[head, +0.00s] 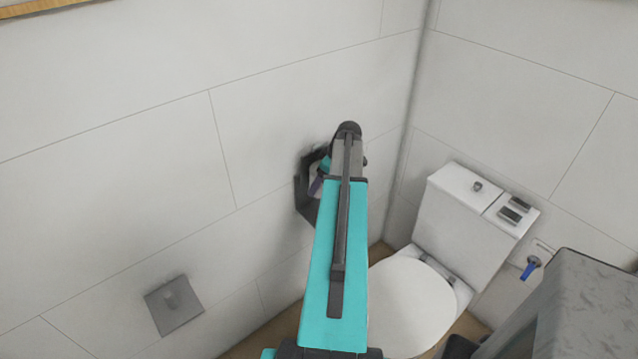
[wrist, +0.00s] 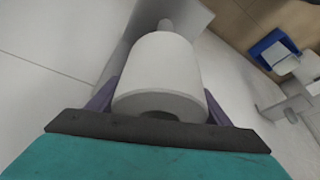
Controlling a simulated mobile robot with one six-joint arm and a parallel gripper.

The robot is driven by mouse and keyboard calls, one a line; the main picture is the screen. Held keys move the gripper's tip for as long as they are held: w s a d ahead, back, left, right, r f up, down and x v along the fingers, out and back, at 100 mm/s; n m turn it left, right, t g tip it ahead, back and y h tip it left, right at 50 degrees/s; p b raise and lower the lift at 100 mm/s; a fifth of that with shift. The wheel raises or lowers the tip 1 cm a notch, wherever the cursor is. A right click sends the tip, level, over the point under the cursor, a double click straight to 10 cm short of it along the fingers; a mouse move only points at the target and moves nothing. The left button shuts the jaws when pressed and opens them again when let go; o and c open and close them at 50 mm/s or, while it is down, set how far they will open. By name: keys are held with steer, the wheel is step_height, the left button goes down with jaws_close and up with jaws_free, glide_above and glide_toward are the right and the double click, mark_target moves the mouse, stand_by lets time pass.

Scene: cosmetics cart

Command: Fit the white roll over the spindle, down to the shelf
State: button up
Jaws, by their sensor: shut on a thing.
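The white roll (wrist: 160,72) sits between the purple fingers of my gripper (wrist: 160,103), which is shut on it. In the head view, my gripper (head: 316,186) is partly hidden behind my turquoise arm, and the roll is mostly hidden there.
A white toilet (head: 412,305) with a cistern (head: 468,215) stands to the right. Tiled walls meet in a corner behind my arm. A blue item (head: 531,267) is beside the cistern. The wall between gripper and shelf looks clear.

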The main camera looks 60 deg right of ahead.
steer(key=shift+s, duration=0.2)
steer(key=shift+f+b, duration=0.75)
steer(key=shift+f, duration=0.15)
steer(key=shift+f+b, duration=2.3)
steer(key=shift+f, duration=1.25)
steer(key=shift+f+b, duration=1.1)
steer(key=shift+f, duration=0.4)
steer(key=shift+s, duration=0.1)
steer(key=o, duration=1.2)
steer(key=shift+r, duration=0.1)
steer(key=shift+b+v, duration=1)
steer(key=shift+v, duration=5.8)
